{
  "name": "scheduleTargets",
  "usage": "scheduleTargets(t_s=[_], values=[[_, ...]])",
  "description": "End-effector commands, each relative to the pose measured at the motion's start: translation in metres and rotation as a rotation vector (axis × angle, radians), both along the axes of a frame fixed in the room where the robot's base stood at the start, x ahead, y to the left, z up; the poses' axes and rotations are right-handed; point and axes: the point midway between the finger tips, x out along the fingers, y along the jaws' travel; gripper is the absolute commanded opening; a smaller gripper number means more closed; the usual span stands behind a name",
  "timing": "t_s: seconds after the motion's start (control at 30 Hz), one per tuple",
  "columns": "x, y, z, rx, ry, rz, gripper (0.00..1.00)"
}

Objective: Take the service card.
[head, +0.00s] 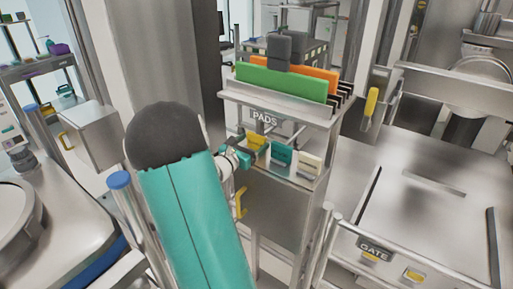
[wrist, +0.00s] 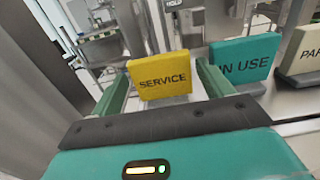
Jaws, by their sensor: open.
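The yellow service card (wrist: 163,68) stands upright in the wrist view, its SERVICE lettering facing me. It also shows in the head view (head: 257,139), at the left of a row of cards on a metal shelf. My gripper (wrist: 162,82) is open, with one green finger on each side of the yellow card. The card's lower part sits in a light holder. I cannot tell whether either finger touches it. In the head view my gripper (head: 238,158) is at the left end of the row, partly hidden by my arm.
A teal IN USE card (wrist: 243,60) stands close beside my right finger, and a cream card (wrist: 300,52) is further right. Above the cards is a PADS rack (head: 265,119) with green and orange pads. A yellow handle (head: 240,204) sticks out below.

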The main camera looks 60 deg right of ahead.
Motion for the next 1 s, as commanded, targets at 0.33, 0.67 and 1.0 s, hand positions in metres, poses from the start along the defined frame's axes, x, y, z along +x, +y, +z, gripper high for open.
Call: scheduleTargets(t_s=[0.33,0.67,1.0], values=[[-0.005,-0.03,0.0,-0.001,-0.001,0.0,0.79],[-0.005,-0.03,0.0,0.0,0.0,0.0,0.44],[-0.005,-0.03,0.004,-0.001,-0.001,-0.001,0.44]])
